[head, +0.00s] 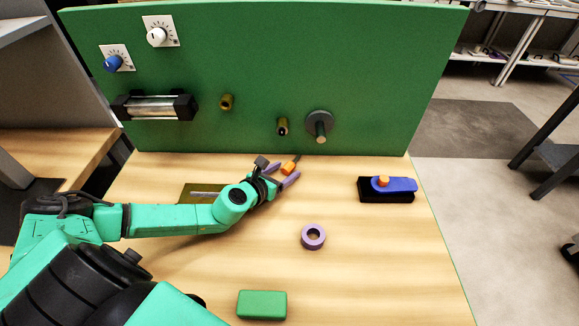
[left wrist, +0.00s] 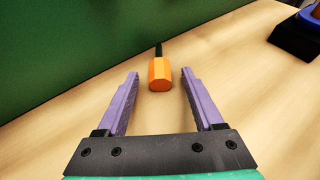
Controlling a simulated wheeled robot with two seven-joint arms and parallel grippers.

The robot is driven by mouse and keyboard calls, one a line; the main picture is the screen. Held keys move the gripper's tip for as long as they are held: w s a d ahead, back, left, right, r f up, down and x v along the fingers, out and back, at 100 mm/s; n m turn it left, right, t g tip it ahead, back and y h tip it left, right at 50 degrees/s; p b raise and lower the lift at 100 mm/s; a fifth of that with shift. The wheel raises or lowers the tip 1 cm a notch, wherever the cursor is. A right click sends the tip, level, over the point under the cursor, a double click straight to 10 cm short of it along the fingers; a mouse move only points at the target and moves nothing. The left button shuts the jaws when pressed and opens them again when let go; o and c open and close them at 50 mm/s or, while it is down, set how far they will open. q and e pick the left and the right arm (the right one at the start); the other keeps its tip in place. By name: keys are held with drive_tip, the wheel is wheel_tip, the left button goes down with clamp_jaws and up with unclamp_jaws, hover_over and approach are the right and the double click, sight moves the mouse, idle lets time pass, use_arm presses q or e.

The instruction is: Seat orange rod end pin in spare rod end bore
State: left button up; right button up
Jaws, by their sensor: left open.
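The orange pin (head: 289,168) lies on the wooden table near the foot of the green panel. In the left wrist view the orange pin (left wrist: 160,75) has a faceted orange head and a dark shank pointing away toward the panel. My left gripper (head: 288,171) is open, with its purple fingertips either side of the pin's head and a gap on both sides. A blue piece (head: 404,185) with an orange round part on top sits on a black block (head: 385,197) at the right; it may be the spare rod end, but I see no open bore. My right gripper is not in view.
A purple ring (head: 313,237) and a green block (head: 262,305) lie on the table. The green panel (head: 260,60) carries two knobs, a cylinder (head: 155,106), brass fittings and a grey round peg (head: 319,124). The table between the ring and black block is clear.

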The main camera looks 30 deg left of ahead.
use_arm(q)
drive_tip(key=shift+s, duration=0.1)
clamp_jaws()
wheel_tip(320, 180, up, 8)
drive_tip(key=shift+s+f+p, duration=0.15)
drive_tip(key=shift+f+p, duration=0.1)
drive_tip(key=shift+p, duration=0.5)
drive_tip(key=s+d, duration=0.1)
drive_tip(key=s, duration=0.2)
drive_tip(key=s+d+b, duration=0.1)
drive_tip(key=s+d, duration=0.1)
drive_tip(key=s, duration=0.1)
drive_tip(key=s+d, duration=0.2)
drive_tip(key=s, duration=0.2)
drive_tip(key=shift+f+b, duration=0.3)
drive_tip(key=shift+f, duration=0.1)
drive_tip(key=s+d, duration=0.1)
drive_tip(key=s, duration=0.1)
drive_tip(key=s+d+p, duration=0.1)
drive_tip(key=s, duration=0.2)
drive_tip(key=s+d+p, duration=0.1)
drive_tip(key=s, duration=0.1)
drive_tip(key=shift+s+d+r, duration=0.15)
drive_tip(key=shift+d+r, duration=0.1)
drive_tip(key=shift+r, duration=0.05)
drive_tip(key=shift+s, duration=0.2)
drive_tip(key=shift+d+f, duration=0.1)
